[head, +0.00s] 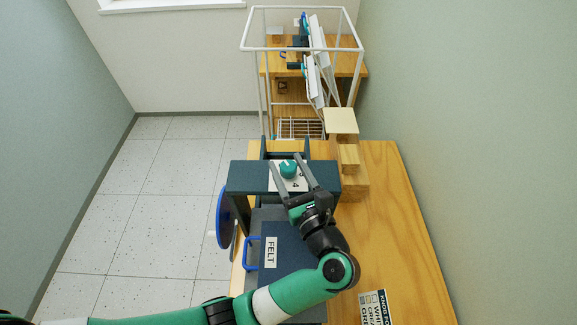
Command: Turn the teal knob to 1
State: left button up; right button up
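The teal knob (288,168) sits on a white dial plate (275,184) on top of a dark blue press frame (247,175). A "4" shows on the plate below the knob; the other marks are too small or covered. A pale mark shows on the knob's top, but I cannot tell which number it points to. My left gripper (287,163) comes from the lower right. Its two dark fingers are spread, one on each side of the knob. I cannot tell whether they touch it. My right gripper is not in view.
A blue handwheel (222,217) stands out at the press's left. A dark box labelled FELT (290,240) with a blue handle is in front. Wooden steps (349,160) stand right of the press. A printed card (375,308) lies on the wooden table (395,215). A white rack (302,48) stands behind.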

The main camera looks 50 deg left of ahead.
pick_arm(q)
jog(key=shift+o, duration=0.8)
jog(key=v, duration=1.1)
jog(key=shift+s+d+b, duration=0.15)
jog(key=shift+d+b, duration=0.15)
jog(key=shift+b, duration=0.05)
